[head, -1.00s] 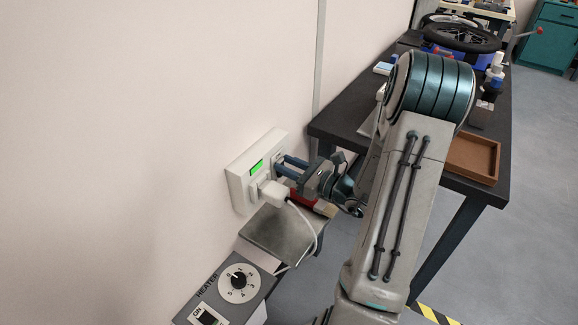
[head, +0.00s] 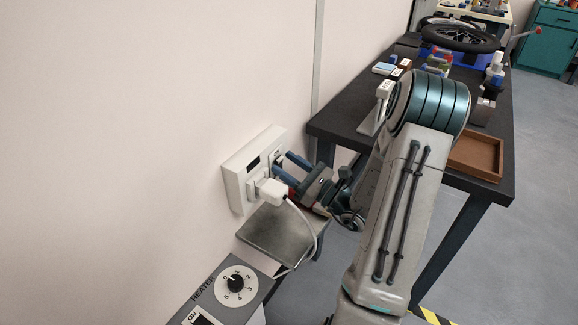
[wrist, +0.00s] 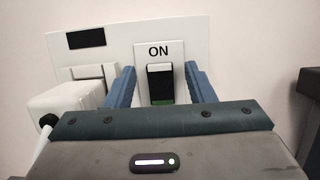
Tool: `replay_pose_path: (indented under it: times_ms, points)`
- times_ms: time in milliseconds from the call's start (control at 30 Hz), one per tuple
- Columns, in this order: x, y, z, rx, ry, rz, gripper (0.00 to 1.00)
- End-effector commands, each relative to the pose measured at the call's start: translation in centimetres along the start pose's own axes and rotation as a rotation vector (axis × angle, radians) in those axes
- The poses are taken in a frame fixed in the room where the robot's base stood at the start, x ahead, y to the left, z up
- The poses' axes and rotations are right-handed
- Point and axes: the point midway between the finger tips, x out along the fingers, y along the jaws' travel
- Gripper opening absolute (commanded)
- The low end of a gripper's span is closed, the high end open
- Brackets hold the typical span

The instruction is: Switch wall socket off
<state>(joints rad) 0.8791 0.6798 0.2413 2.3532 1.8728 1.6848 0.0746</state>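The white wall socket box (head: 232,187) is fixed to the wall; it also shows in the wrist view (wrist: 200,32). Its small display (wrist: 86,39) is dark. A rocker switch (wrist: 160,82) sits on its right part under the word ON, dark on top with green at its lower end. A white plug (head: 271,191) with a white cable is in the socket, left of the switch in the wrist view. My gripper (head: 284,167) is open and empty in front of the box. In the wrist view, its blue fingers (wrist: 160,75) stand apart on either side of the switch.
A heater box (head: 255,268) with a numbered dial (head: 236,283) stands lower left. A dark workbench (head: 345,122) with a brown tray (head: 474,157) and tools is to the right. The wall left of the socket is bare.

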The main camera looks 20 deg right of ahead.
Motion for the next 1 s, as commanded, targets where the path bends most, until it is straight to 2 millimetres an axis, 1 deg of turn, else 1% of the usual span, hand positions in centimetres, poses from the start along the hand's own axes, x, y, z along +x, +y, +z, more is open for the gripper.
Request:
replay_pose_path:
  times_ms: [167,267,367,600,700,833,1000]
  points:
    - [-0.3,0.0,0.0,0.0,0.001,-0.001,0.49]
    - [-1.4,-0.1,0.0,0.0,0.001,-0.002,0.49]
    - [-3.3,-0.1,0.0,0.001,0.002,-0.005,0.49]
    - [-8.9,-0.1,0.0,0.0,0.001,-0.006,0.49]
    - [-10.9,-0.1,0.0,0.001,0.0,-0.005,0.49]
    - [-12.7,-0.1,0.0,0.0,0.001,-0.003,0.49]
    - [-13.7,0.0,0.0,0.0,0.0,-0.001,0.49]
